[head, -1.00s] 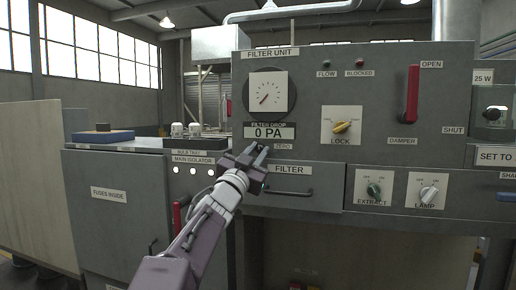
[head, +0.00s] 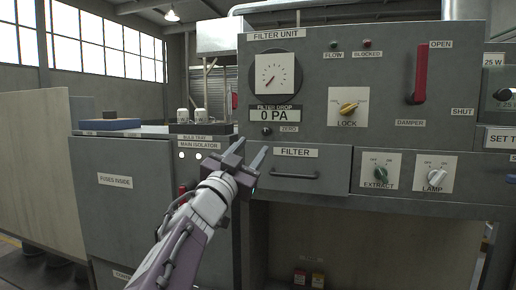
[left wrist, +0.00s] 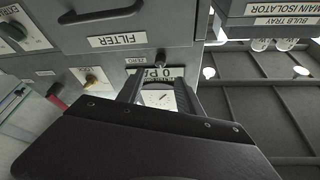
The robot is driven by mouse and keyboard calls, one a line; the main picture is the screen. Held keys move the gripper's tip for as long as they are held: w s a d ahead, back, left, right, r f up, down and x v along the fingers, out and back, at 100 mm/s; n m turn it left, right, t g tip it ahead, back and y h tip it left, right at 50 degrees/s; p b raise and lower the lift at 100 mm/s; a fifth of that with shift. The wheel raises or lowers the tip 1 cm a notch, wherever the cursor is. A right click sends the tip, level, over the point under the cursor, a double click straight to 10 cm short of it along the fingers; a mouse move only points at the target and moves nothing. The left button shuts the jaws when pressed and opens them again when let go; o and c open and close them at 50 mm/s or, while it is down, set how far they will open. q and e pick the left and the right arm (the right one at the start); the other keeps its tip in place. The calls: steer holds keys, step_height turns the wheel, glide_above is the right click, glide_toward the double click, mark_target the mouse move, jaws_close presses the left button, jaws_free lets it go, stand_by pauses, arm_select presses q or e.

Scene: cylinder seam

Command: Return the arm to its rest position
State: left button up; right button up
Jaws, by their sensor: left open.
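My left gripper (head: 250,158) is open and empty in the head view. It stands in front of the cabinet, left of the FILTER drawer (head: 338,172) and below the 0 PA display (head: 276,114). In the left wrist view the two fingers (left wrist: 155,92) show apart, with the ZERO knob (left wrist: 161,60) and the display between or just beyond them. Nothing is held. My left arm reaches up from the bottom of the head view. My right gripper does not show.
The filter unit (head: 310,70) carries a gauge, a yellow LOCK knob (head: 348,107) and a red DAMPER handle (head: 420,74). EXTRACT (head: 381,173) and LAMP (head: 435,178) knobs sit lower right. The bulb tray (head: 208,128) and a blue block (head: 108,124) lie on the left cabinet.

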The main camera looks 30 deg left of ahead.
arm_select(q)
steer(key=shift+s+f, duration=0.15)
steer(key=shift+f, duration=0.1)
stand_by(0.3)
steer(key=w+d+f+n+g, duration=0.15)
steer(key=f+g, duration=0.35)
steer(key=f, duration=1)
steer(key=w+d+f+n+g, duration=0.1)
steer(key=w+f+n+g, duration=0.25)
steer(key=f, duration=1.25)
steer(key=s+d+f+g, duration=0.2)
steer(key=s+f+g, duration=0.1)
steer(key=f, duration=0.3)
steer(key=s+d+f+g, duration=0.3)
steer(key=s+f, duration=0.1)
steer(key=f, duration=0.3)
steer(key=s+d+f+m+g+h, duration=0.1)
steer(key=s+d+f+g, duration=0.2)
steer(key=s+f, duration=0.2)
steer(key=s+d+f+m+g+h, duration=0.1)
steer(key=s+d+f+g, duration=0.2)
steer(key=s+f, duration=0.3)
steer(key=s+d, duration=0.1)
steer(key=s, duration=0.3)
steer(key=shift+s+f+h, duration=0.15)
steer(key=shift+s+h, duration=0.15)
